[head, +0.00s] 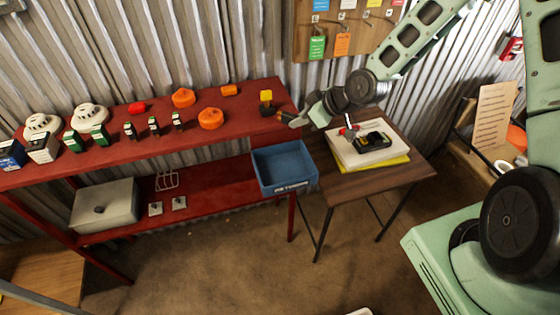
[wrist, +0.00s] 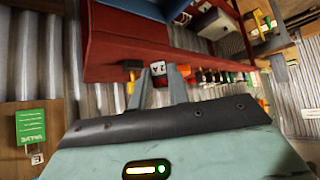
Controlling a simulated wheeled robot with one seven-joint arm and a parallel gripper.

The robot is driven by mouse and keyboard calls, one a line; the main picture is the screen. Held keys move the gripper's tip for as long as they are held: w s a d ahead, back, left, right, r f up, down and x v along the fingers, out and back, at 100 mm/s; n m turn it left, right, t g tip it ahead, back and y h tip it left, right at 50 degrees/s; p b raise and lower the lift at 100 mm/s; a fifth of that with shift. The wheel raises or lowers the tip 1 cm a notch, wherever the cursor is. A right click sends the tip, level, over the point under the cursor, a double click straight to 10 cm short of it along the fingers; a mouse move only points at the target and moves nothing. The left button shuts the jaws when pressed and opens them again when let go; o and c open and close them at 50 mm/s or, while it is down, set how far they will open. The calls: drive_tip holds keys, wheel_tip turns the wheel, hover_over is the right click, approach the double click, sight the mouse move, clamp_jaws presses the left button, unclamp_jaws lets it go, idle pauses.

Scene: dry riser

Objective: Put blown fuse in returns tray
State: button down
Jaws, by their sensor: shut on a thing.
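My gripper (head: 286,118) is at the right end of the red shelf's top, above and behind the blue tray. In the wrist view my gripper (wrist: 158,80) has its fingers close around a small piece with a white "2A" label (wrist: 157,68), which looks like the fuse. I cannot tell from its look whether it is blown. In the head view the held piece is hard to make out.
A yellow-topped item (head: 266,96) stands close beside my gripper on the red shelf (head: 235,125). Orange domes (head: 210,119), smoke detectors and several small dark fuse-like pieces (head: 154,126) stand further left. A wooden side table (head: 345,185) holds a meter (head: 372,142).

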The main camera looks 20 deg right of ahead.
wheel_tip(320, 180, down, 5)
drive_tip(key=b, duration=0.3)
drive_tip(key=shift+r, duration=0.2)
drive_tip(key=c, duration=1.3)
unclamp_jaws()
drive_tip(key=shift+o, duration=0.2)
drive_tip(key=p+v, duration=0.2)
drive_tip(key=v, duration=1.5)
drive_tip(key=shift+r, duration=0.15)
drive_tip(key=shift+s, duration=0.1)
